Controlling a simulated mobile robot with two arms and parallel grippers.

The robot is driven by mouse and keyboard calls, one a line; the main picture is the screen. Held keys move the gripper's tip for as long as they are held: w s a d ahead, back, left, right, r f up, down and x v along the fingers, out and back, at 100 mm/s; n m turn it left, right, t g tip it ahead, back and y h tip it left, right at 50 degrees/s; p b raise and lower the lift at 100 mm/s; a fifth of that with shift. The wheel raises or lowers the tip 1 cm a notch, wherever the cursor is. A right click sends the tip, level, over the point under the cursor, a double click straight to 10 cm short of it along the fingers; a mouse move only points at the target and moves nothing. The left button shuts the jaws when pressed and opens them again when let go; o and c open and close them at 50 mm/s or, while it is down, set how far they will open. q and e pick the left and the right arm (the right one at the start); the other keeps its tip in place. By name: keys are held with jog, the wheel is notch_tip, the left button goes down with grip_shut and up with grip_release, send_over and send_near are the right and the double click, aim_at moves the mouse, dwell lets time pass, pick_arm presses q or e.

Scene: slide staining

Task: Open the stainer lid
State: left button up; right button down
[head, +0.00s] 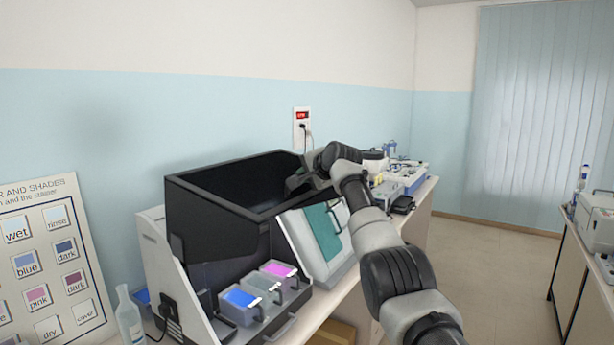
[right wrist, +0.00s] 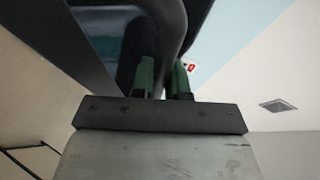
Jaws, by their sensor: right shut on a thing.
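The stainer (head: 152,260) stands on the bench at the left, with a light grey body. Its large black lid (head: 215,225) shows as a boxy hood with a dark hollow facing up; how far it is raised is hard to tell. My right gripper (head: 298,183) is at the right end of the black lid, partly hidden by its own wrist. In the right wrist view, its green fingers (right wrist: 162,82) are on either side of a dark curved bar (right wrist: 170,50), which looks like part of the lid. The gripper is shut on it. My left gripper is not in view.
Reagent drawers with blue, grey and pink tops (head: 263,290) sit at the stainer's front. A sloped panel with a teal screen (head: 323,230) stands beside them. A bottle (head: 129,318) and a sign board (head: 45,265) are at the left. Floor (head: 490,275) is clear at the right.

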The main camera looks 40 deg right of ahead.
jog(key=shift+a+f, duration=0.1)
jog(key=c, duration=1.1)
grip_release()
jog(key=shift+w, duration=0.15)
jog(key=shift+c, duration=0.2)
jog(key=shift+s+b, duration=0.35)
jog(key=shift+b, duration=0.3)
jog(key=b+v, duration=0.6)
jog(key=v, duration=0.4)
jog(key=shift+r, duration=0.2)
jog(key=shift+f, duration=0.1)
